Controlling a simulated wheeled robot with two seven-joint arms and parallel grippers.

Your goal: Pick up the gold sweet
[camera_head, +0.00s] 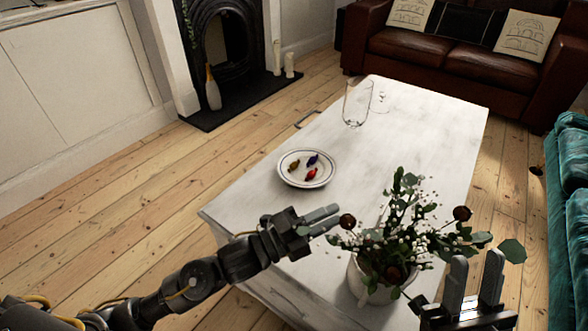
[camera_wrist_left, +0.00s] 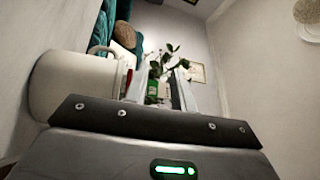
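The gold sweet (camera_head: 294,165) lies at the left side of a small white plate (camera_head: 290,181) with a dark rim line, on the white table. A dark blue sweet (camera_head: 313,160) and a red sweet (camera_head: 311,174) lie on the same plate, to its right. My left gripper (camera_head: 325,220) is over the table, on the near side of the plate and apart from it, pointing right toward the plant. It is open and empty; its parted fingers (camera_wrist_left: 158,90) also show in the left wrist view, where no sweet is visible. My right gripper (camera_head: 474,287) is open and empty at the lower right.
A white pot (camera_head: 372,285) with a leafy plant (camera_head: 400,225) stands near the table's front, close to both grippers; the pot (camera_wrist_left: 75,88) looms in the left wrist view. A clear glass (camera_head: 356,103) stands behind the plate. The table's middle (camera_head: 400,140) is clear.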

